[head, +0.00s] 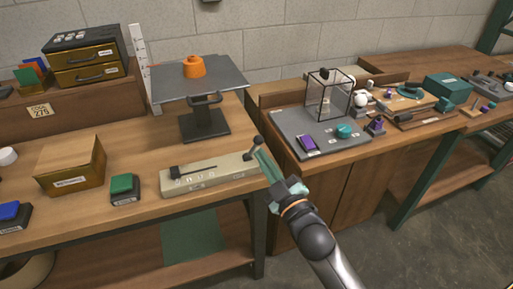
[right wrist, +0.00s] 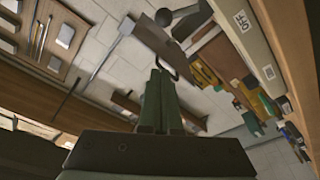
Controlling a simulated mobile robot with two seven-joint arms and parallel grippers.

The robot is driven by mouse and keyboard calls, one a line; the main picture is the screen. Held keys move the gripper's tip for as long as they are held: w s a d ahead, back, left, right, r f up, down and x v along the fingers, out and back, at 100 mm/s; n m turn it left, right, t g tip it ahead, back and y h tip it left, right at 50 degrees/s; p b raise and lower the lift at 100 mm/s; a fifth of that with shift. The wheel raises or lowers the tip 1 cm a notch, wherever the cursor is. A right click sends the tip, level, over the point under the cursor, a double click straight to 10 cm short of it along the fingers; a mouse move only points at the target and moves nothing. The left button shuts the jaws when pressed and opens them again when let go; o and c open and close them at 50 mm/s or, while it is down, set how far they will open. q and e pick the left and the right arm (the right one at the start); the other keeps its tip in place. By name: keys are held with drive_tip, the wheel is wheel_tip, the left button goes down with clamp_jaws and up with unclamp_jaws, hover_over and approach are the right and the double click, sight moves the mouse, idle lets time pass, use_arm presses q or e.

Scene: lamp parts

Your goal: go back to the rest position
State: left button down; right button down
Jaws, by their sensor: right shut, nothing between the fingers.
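My right gripper (head: 262,157) is in the middle of the head view, at the front edge of the left bench. Its fingers are shut and empty. The fingertips are close to the dark knob of a lever (head: 254,147) at the right end of a beige control box (head: 210,176); I cannot tell whether they touch. The right wrist view shows the closed fingers (right wrist: 160,85) pointing up in the picture, with nothing between them. My left gripper is not in view.
A dark stand (head: 206,122) with an orange knob-like part (head: 194,67) rises behind the control box. The right bench holds a grey board (head: 290,128) with a wire-framed clear case (head: 329,95). Floor is open at lower right.

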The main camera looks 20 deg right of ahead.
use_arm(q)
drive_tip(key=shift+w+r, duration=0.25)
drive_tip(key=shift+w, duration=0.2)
use_arm(e)
drive_tip(key=shift+s, duration=0.3)
